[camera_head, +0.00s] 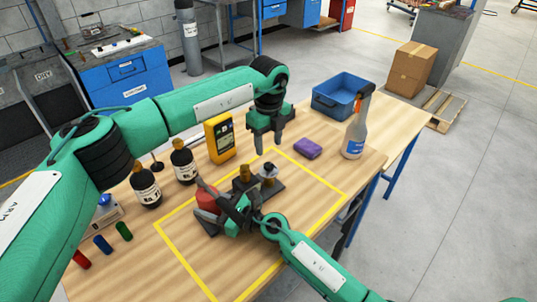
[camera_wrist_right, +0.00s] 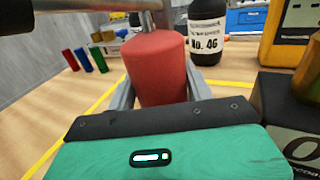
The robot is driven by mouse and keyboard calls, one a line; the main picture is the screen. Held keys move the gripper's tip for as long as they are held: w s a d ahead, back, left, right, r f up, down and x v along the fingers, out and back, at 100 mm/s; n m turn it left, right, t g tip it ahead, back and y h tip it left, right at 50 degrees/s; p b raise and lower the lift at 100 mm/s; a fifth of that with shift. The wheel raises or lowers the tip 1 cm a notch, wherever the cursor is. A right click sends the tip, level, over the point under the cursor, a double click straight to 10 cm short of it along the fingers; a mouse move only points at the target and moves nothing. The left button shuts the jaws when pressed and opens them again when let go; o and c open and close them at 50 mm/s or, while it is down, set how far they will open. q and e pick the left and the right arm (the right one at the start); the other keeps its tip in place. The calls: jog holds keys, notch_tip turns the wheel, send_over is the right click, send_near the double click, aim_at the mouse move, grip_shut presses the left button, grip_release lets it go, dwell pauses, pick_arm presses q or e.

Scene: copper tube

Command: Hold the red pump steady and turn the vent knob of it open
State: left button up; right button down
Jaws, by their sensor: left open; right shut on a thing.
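The red pump (camera_head: 207,197) stands inside the yellow-taped area of the table, partly hidden by my right gripper (camera_head: 228,207). In the right wrist view, the red cylinder (camera_wrist_right: 157,68) is between the grey fingers of that gripper, which is shut on it. A grey metal fitting (camera_wrist_right: 160,18) crosses above it. My left gripper (camera_head: 269,146) is open, pointing down and empty, above and behind the pump's dark base. A brass-coloured part (camera_head: 245,173) and a pale-and-dark round part (camera_head: 270,170) stand on that base; I cannot tell which is the vent knob.
Two black bottles (camera_head: 183,160) and a yellow meter (camera_head: 219,138) stand behind the taped area. A purple sponge (camera_head: 308,148), a spray bottle (camera_head: 356,130) and a blue bin (camera_head: 339,97) are at the right. The taped area's front is clear.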

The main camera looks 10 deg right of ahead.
pick_arm(q)
notch_tip(320, 180, up, 5)
jog(key=shift+r, duration=0.1)
dwell(0.4)
pick_arm(e)
jog(key=c, duration=0.5)
grip_release()
